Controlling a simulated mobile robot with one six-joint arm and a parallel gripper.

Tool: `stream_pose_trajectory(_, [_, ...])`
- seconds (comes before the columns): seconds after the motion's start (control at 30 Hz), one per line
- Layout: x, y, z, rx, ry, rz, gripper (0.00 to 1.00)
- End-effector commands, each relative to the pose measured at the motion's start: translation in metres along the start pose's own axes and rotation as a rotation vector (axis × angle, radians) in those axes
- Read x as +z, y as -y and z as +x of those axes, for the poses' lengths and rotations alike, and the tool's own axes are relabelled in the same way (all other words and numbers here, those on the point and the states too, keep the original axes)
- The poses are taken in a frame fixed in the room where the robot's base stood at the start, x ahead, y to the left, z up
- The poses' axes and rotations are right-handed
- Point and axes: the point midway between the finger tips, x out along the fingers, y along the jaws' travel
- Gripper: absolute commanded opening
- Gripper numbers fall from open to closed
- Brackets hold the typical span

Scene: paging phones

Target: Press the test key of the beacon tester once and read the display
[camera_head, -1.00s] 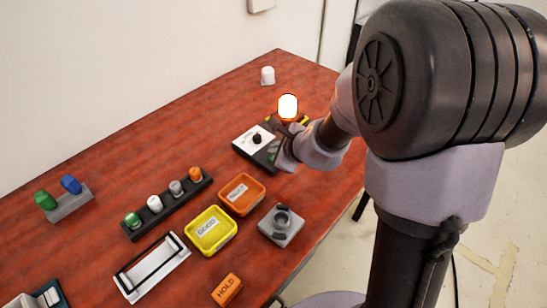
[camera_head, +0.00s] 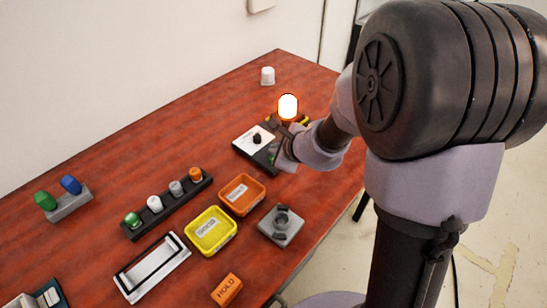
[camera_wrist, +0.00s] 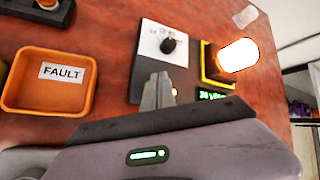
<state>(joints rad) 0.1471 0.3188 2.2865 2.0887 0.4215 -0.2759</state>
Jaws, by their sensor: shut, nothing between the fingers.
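The beacon tester (camera_head: 250,143) is a dark box with a white dial plate and black knob, at the far right of the table. In the wrist view its dial plate (camera_wrist: 158,32) is near the top. A white beacon on an orange base (camera_head: 288,107) glows brightly; it sits in a yellow-edged socket (camera_wrist: 206,68). A green-lit display (camera_wrist: 212,95) is partly cut off by my gripper body, and its characters are too small to read surely. My gripper (camera_wrist: 160,78) is shut and empty, its tips over the tester's lower part, beside a small orange light (camera_wrist: 174,92). The test key is not distinguishable; contact cannot be told.
An orange FAULT tray (camera_wrist: 45,108) and a yellow tray (camera_head: 211,250) lie nearer. A rack of coloured beacons (camera_head: 168,204), a grey round-topped fixture (camera_head: 281,240) and an orange HOLD block (camera_head: 227,289) stand around. A white cap (camera_head: 267,75) stands behind.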

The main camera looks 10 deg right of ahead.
Motion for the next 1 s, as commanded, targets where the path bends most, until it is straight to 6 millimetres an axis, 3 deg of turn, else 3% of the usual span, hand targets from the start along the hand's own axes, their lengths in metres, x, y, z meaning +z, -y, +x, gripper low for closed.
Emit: stream_pose_trajectory(1.0, [-0.0046, -0.0046, 0.0063, 0.0, 0.0, 0.0, 0.0])
